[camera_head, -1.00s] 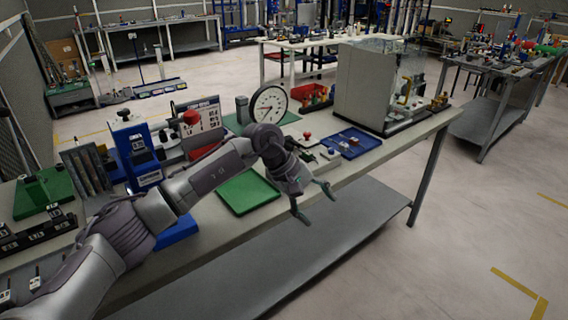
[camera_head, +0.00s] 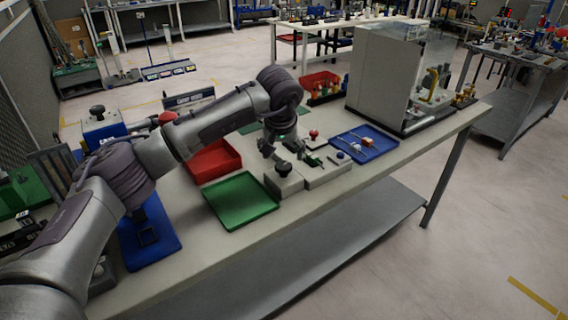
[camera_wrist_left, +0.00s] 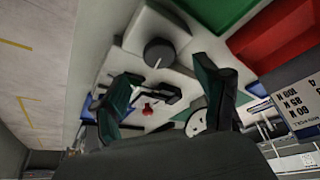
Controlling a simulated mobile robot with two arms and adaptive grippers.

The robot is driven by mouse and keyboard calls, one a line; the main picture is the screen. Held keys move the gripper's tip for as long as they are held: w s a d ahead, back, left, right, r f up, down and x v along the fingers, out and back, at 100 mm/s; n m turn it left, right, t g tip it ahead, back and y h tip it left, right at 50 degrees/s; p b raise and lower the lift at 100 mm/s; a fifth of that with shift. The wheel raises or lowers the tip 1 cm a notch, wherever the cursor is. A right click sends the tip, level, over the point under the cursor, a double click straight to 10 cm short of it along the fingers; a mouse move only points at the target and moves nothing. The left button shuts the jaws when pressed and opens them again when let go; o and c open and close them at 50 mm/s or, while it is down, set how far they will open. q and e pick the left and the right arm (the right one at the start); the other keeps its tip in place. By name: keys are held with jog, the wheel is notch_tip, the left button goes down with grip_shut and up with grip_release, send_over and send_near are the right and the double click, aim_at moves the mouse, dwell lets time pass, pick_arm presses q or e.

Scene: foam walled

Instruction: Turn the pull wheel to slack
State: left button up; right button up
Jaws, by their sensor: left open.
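A dark round knob with a pale mark, which looks like the pull wheel (camera_head: 283,168), sits on a light grey block fixture (camera_head: 288,186) near the table's front edge. In the left wrist view the knob (camera_wrist_left: 159,53) shows between and beyond my fingers, apart from both. My left gripper (camera_head: 282,151) points down just behind the knob in the head view. Its dark green fingers are spread and empty; they also show in the left wrist view (camera_wrist_left: 166,92). My right gripper is not in view.
A green tray (camera_head: 241,200) lies left of the fixture, with a red bin (camera_head: 213,160) behind it. A blue tray (camera_head: 364,144) with small parts lies to the right. A clear-sided cabinet (camera_head: 385,80) stands at the back right.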

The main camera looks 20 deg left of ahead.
aim_at(284, 165)
pick_arm(q)
jog(key=x, duration=0.6)
jog(key=shift+w+f, duration=0.1)
jog(key=shift+w+f+p, duration=0.15)
jog(key=shift+f+p, duration=0.15)
jog(key=shift+w+f, duration=0.1)
jog(key=shift+f, duration=0.1)
jog(key=shift+c, duration=0.9)
jog(key=c, duration=1)
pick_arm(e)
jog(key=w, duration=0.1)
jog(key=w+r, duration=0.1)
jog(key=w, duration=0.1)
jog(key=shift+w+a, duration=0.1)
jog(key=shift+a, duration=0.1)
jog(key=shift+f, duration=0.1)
